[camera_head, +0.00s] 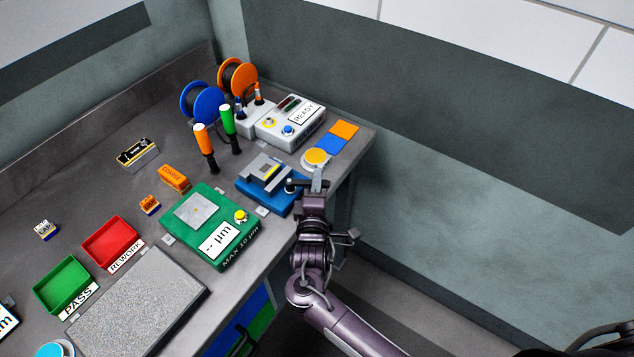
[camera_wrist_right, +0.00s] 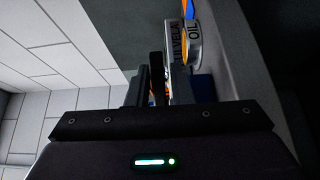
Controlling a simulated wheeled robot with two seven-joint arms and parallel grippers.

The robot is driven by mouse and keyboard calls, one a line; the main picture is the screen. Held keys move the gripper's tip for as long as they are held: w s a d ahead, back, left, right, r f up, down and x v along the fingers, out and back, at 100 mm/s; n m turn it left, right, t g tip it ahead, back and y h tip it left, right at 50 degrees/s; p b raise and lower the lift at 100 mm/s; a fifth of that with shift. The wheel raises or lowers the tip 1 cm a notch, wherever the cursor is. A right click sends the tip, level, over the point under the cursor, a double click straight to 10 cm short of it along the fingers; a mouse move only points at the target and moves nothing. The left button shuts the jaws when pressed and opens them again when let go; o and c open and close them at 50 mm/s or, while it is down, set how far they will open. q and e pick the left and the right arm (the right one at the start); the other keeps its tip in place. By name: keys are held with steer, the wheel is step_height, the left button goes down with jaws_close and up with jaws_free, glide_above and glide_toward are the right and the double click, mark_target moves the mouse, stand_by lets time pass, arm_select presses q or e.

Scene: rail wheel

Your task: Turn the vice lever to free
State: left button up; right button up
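The vice (camera_head: 264,180) is a blue block with grey jaws near the right front of the bench. Its dark lever (camera_head: 293,186) is at the vice's right side, partly hidden by my right gripper (camera_head: 317,181). The right gripper reaches in from the front right, close beside the lever. In the wrist view the right gripper's fingers (camera_wrist_right: 160,88) are apart, with a dark upright bar (camera_wrist_right: 157,70) between them. Coloured background shows beside the bar, so the fingers are not closed on it. I cannot tell whether the bar is the lever. My left gripper is not in view.
A yellow-topped round container (camera_head: 316,158) stands just behind the right gripper. A grey device reading READY (camera_head: 291,124) is farther back. A green gauge box (camera_head: 212,225) is left of the vice. The bench's right edge and a wall are close by.

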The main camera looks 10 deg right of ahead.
steer(key=shift+s, duration=0.1)
steer(key=b+v, duration=0.1)
steer(key=v, duration=0.6)
steer(key=shift+s+b, duration=0.35)
steer(key=shift+a, duration=0.1)
